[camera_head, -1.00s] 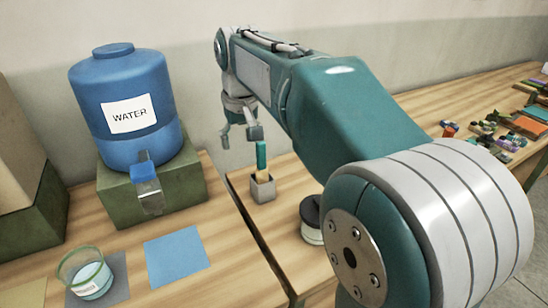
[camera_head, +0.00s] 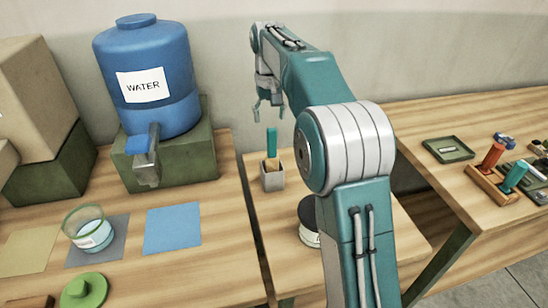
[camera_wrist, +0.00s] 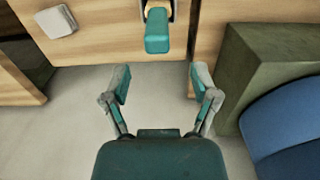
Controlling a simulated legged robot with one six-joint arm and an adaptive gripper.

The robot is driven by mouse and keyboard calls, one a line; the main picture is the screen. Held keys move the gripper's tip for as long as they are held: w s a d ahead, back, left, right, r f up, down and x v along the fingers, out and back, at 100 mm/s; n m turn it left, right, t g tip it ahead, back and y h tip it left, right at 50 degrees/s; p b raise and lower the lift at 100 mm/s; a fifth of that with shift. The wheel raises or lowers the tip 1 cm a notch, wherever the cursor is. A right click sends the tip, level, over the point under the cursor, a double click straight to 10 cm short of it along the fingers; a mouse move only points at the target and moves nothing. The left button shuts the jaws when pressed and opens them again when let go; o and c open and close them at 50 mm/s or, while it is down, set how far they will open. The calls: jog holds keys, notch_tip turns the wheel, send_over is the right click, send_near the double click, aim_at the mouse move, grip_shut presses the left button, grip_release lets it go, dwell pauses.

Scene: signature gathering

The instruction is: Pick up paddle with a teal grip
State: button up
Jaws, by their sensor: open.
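A tan part shows below the grip. In the wrist view the teal grip (camera_wrist: 157,32) is at the top middle, ahead of the fingertips, with clear space between them and it. My gripper (camera_head: 269,108) is open and empty, just above the grip in the head view. Its two spread fingers also show in the wrist view (camera_wrist: 160,80), with bare floor between them.
A blue water jug (camera_head: 150,75) on a green block (camera_head: 185,165) stands left of the holder. A dark-lidded jar (camera_head: 308,222) sits in front, partly behind my arm. A glass beaker (camera_head: 88,230) and a blue mat (camera_head: 172,228) lie left. A wooden rack (camera_head: 487,187) stands right.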

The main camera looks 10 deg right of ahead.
aim_at(272, 142)
jog(key=shift+a+f, duration=0.2)
jog(key=shift+f, duration=1.05)
jog(key=f, duration=0.3)
jog(key=s+d+f, duration=0.1)
jog(key=f, duration=0.1)
jog(key=shift+f, duration=0.25)
jog(key=shift+a, duration=0.4)
jog(key=shift+d, duration=0.3)
grip_shut()
